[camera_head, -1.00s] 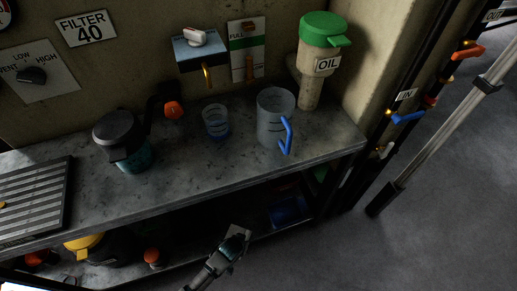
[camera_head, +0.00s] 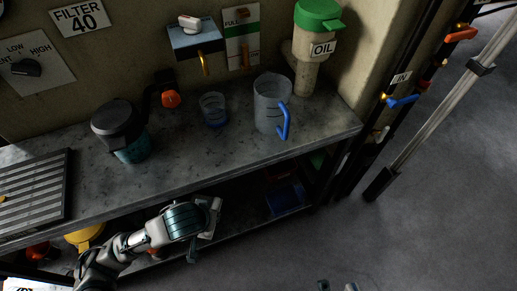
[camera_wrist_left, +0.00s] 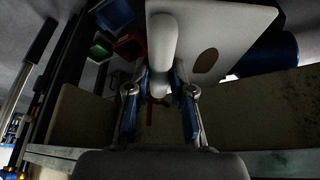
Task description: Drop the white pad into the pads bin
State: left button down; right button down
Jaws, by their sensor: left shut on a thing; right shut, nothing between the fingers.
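My left gripper (camera_head: 205,222) is at the front edge of the bench in the head view. In the left wrist view the left gripper (camera_wrist_left: 160,90) is shut on a pale grip standing out of a flat whitish plate, which I take for the white pad (camera_wrist_left: 240,22). The pad has a brown oval mark, and a pale part of the pad (camera_head: 214,210) shows at the fingers in the head view. Only small parts of my right gripper (camera_head: 337,286) show at the bottom edge. A blue bin (camera_head: 285,197) is on the lower shelf; I cannot read which bin is for pads.
The bench (camera_head: 190,172) carries a dark-lidded jar (camera_head: 122,130), a small cup (camera_head: 213,109), a jug with a blue handle (camera_head: 270,105) and a grate (camera_head: 35,195). A green-lidded oil container (camera_head: 318,47) is behind. Open floor (camera_head: 430,230) is at the right.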

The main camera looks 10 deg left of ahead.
aim_at(280, 170)
jog(key=u, duration=0.1)
jog(key=i+l, duration=0.1)
jog(key=l, duration=0.3)
jog(key=i+l, duration=0.1)
jog(key=l, duration=0.25)
jog(key=i+l+u, duration=0.1)
jog(key=l, duration=0.3)
jog(key=i+l, duration=0.3)
jog(key=l, duration=0.2)
jog(key=i, duration=0.85)
